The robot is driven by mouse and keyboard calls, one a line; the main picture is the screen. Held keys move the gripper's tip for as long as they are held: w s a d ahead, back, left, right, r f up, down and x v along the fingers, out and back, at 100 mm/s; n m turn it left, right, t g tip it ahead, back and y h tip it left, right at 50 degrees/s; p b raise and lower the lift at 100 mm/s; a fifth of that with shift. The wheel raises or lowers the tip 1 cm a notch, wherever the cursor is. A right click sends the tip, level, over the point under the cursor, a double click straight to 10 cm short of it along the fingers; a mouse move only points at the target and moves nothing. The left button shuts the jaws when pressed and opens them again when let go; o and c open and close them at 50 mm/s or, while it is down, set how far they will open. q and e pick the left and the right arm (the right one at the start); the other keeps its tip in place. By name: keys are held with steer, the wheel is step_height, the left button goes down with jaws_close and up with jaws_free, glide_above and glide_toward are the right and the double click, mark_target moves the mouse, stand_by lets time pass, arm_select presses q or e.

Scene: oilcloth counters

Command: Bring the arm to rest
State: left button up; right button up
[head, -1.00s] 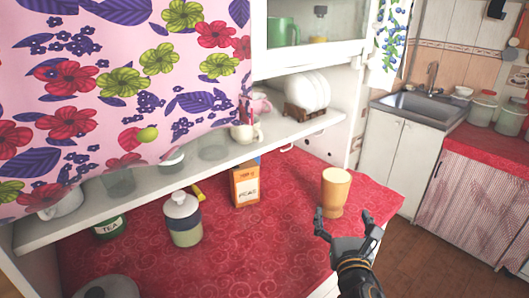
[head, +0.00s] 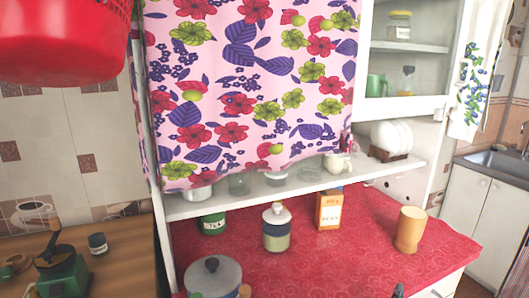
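The tan cup stands upright on the red oilcloth counter (head: 350,262), apart from the visible tip. My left gripper is not in view.
A pea box (head: 328,210), a lidded jar (head: 277,230), a green tea tin (head: 213,223) and a grey-lidded pot (head: 213,277) stand on the counter. A shelf (head: 240,204) runs above. A red basket (head: 65,40) hangs at upper left.

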steer(key=s+a+f+m+g+y, duration=0.1)
steer(key=s+a+f+m+g, duration=0.2)
steer(key=f+m, duration=0.45)
steer(key=s+a+f+m+g+y, duration=0.1)
steer(key=s+f+m+g+y, duration=0.1)
steer(key=s+f+m+g, duration=0.35)
steer(key=s+a+f+m+g+y, duration=0.2)
steer(key=s+a+f+m, duration=0.25)
steer(key=s+m, duration=0.25)
steer(key=s+a+f+m+g+y, duration=0.2)
steer(key=s+a+f+m, duration=0.3)
steer(key=m, duration=0.3)
step_height(320, 180, down, 23)
steer(key=s+d+g, duration=0.1)
steer(key=s, duration=0.1)
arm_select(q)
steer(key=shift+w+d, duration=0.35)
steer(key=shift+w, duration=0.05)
arm_select(e)
steer(key=s+d+f+g, duration=0.1)
steer(key=s+d+f, duration=0.2)
steer(key=s+f, duration=1.3)
steer(key=shift+s+f+n, duration=0.3)
steer(key=shift+f+n, duration=0.1)
steer(key=shift+f, duration=0.4)
steer(key=shift+d, duration=0.1)
